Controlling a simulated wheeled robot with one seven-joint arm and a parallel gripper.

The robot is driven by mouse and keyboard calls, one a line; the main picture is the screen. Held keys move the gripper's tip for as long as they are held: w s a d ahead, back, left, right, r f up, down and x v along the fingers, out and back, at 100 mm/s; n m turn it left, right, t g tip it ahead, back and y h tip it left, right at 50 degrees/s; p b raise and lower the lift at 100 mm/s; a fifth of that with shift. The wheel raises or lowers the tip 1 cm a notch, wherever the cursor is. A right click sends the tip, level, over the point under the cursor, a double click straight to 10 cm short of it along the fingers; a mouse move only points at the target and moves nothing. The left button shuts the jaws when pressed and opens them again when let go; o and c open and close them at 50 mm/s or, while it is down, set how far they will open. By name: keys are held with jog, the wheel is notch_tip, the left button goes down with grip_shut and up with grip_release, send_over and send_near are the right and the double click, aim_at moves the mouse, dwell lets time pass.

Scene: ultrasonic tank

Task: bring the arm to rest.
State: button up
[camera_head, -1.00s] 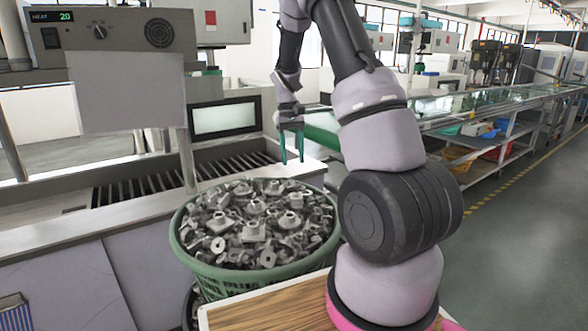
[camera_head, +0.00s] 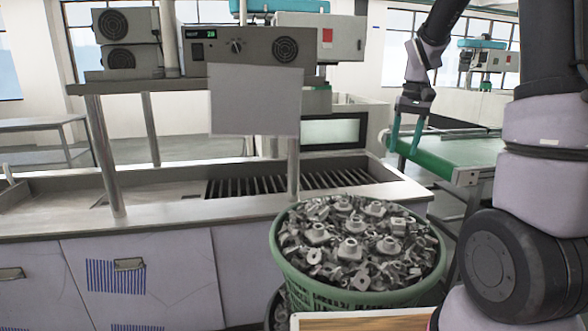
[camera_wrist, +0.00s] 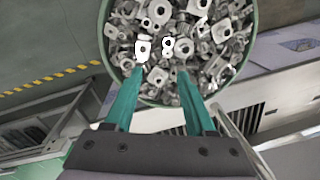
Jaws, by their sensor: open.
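My gripper (camera_head: 406,140) hangs at the upper right in the head view, with its teal fingers pointing down. It is up behind the green basket (camera_head: 288,270), near the end of the tank counter, and clear of the parts. In the wrist view my gripper (camera_wrist: 160,95) shows its two fingers spread apart with nothing held between them. The basket (camera_wrist: 107,40) full of grey metal parts (camera_wrist: 175,40) lies beyond the fingertips there. My arm is bent, its upper links at the right edge of the head view.
The ultrasonic tank (camera_head: 345,201) with its slatted rack (camera_head: 285,180) stands left of and behind the basket. A control box (camera_head: 245,50) and a blank panel (camera_head: 255,104) rise above it. A green conveyor (camera_head: 450,155) is at the right. A wooden board (camera_head: 365,323) lies in front.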

jog(key=s+a+r+m+t, duration=0.1)
jog(key=s+a+r+t, duration=0.1)
jog(key=s+r, duration=0.4)
jog(key=s+a+r+m+t, duration=0.1)
jog(key=s+a+r+t, duration=0.2)
jog(key=s, duration=1)
notch_tip(320, 180, up, 3)
jog(key=shift+s+a+t+y, duration=0.2)
jog(key=shift+s+t+y, duration=0.2)
jog(key=shift+t, duration=0.7)
